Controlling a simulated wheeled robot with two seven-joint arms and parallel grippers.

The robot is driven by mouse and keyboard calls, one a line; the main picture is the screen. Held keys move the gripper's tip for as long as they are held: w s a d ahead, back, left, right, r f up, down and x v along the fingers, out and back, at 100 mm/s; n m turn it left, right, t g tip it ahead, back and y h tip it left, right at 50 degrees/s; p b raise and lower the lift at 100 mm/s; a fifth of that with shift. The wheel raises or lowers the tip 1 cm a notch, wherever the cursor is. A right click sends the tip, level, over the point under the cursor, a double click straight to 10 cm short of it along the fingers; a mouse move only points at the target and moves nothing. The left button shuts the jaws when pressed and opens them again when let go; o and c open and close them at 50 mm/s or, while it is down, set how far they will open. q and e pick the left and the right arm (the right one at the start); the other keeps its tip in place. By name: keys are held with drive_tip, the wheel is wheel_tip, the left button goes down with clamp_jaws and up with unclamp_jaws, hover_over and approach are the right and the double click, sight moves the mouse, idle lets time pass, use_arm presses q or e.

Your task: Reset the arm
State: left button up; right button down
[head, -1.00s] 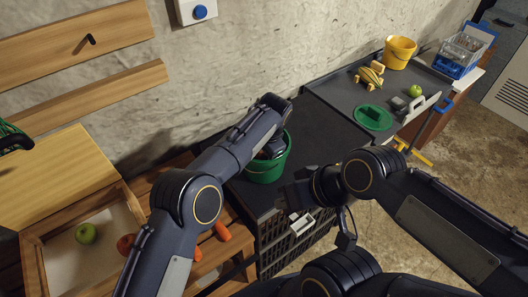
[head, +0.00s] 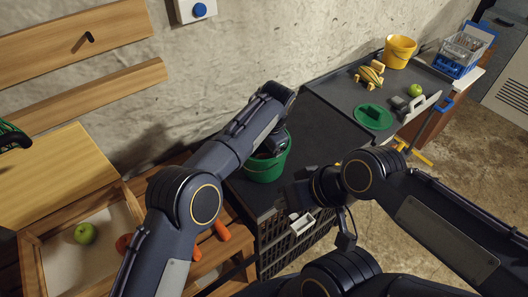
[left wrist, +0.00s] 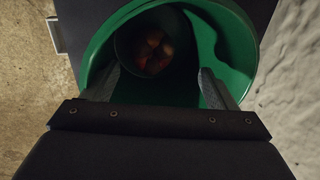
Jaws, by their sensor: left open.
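A green bucket (head: 268,166) stands on the dark worktop, partly hidden behind my left arm. It also shows in the left wrist view (left wrist: 233,45), seen from above. My left gripper (left wrist: 160,78) is open over the bucket, with its two fingers apart within the rim's outline and nothing between them. Reddish-orange pieces (left wrist: 153,50) lie deep in the bucket, in shadow. My right gripper (head: 298,195) hangs near the worktop's front edge; its fingers are too dark to read.
A wooden tray (head: 36,262) at the left holds a green apple (head: 86,233) and a partly hidden red fruit. Orange carrots (head: 222,230) lie beside my left arm. A green lid (head: 373,116) and yellow bucket (head: 399,52) are at the right. A wall stands behind.

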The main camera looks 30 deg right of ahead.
use_arm(q)
drive_tip(key=w+a+r+n+h, duration=0.2)
drive_tip(key=w+a+r+n, duration=0.2)
drive_tip(key=a+r, duration=1.2)
drive_tip(key=s+a+r+n, duration=0.1)
drive_tip(key=a+r+n, duration=0.15)
drive_tip(key=a, duration=0.55)
drive_tip(key=s+a+r+n, duration=0.1)
drive_tip(key=s+a+r, duration=0.15)
drive_tip(key=a, duration=0.55)
drive_tip(key=s+a+f+n+t+h, duration=0.15)
drive_tip(key=s+a+n, duration=0.45)
drive_tip(key=s+a, duration=0.75)
drive_tip(key=s+a+f+n+t, duration=0.1)
drive_tip(key=s+a+f+n, duration=0.4)
drive_tip(key=s, duration=0.6)
wheel_tip(320, 180, down, 3)
drive_tip(key=shift+r+t, duration=0.1)
drive_tip(key=shift+t, duration=0.25)
drive_tip(key=shift+h, duration=0.25)
